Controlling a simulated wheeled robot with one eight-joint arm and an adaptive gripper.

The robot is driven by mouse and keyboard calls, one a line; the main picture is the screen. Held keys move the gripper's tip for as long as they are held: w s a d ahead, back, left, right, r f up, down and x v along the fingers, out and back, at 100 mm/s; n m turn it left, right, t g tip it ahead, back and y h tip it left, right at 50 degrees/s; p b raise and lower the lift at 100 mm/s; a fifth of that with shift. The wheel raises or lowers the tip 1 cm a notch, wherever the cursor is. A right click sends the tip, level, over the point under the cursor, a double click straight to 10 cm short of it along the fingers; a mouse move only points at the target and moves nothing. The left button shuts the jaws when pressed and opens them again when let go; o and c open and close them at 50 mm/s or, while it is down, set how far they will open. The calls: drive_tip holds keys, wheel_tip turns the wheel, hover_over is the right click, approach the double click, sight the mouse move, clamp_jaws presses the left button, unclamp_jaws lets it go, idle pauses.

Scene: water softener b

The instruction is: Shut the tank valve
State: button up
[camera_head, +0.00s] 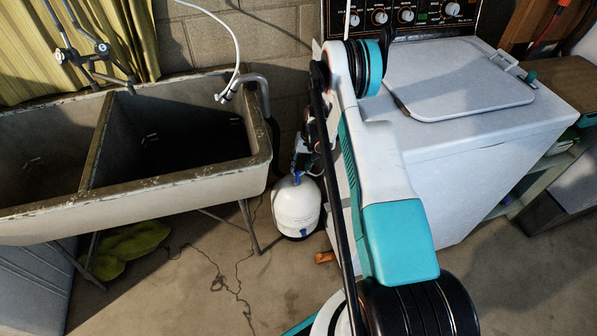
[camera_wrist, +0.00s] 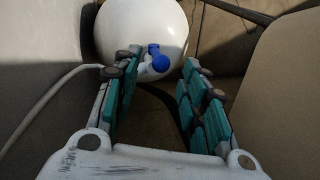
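The white tank (camera_head: 297,205) stands on the floor between the sink and the washing machine in the head view. It also shows at the top of the wrist view (camera_wrist: 122,30). The tank valve (camera_wrist: 157,58) has a blue handle and sits on the tank's near side in the wrist view. A bit of blue (camera_head: 297,178) shows on top of the tank in the head view. My gripper (camera_wrist: 163,70) is open, with its teal-padded fingers apart. The valve is ahead of and between the fingertips, nearer the left one. I cannot tell whether they touch. In the head view my arm hides part of this area.
A double concrete sink (camera_head: 180,185) is left of the tank, and a white washing machine (camera_head: 490,140) is on the right. A pale hose (camera_wrist: 45,100) runs toward the valve from the left. A yellow-green cloth (camera_head: 130,248) lies under the sink.

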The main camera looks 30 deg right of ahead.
drive_tip(key=v, duration=0.6)
drive_tip(key=shift+r, duration=0.3)
drive_tip(key=shift+d, duration=0.1)
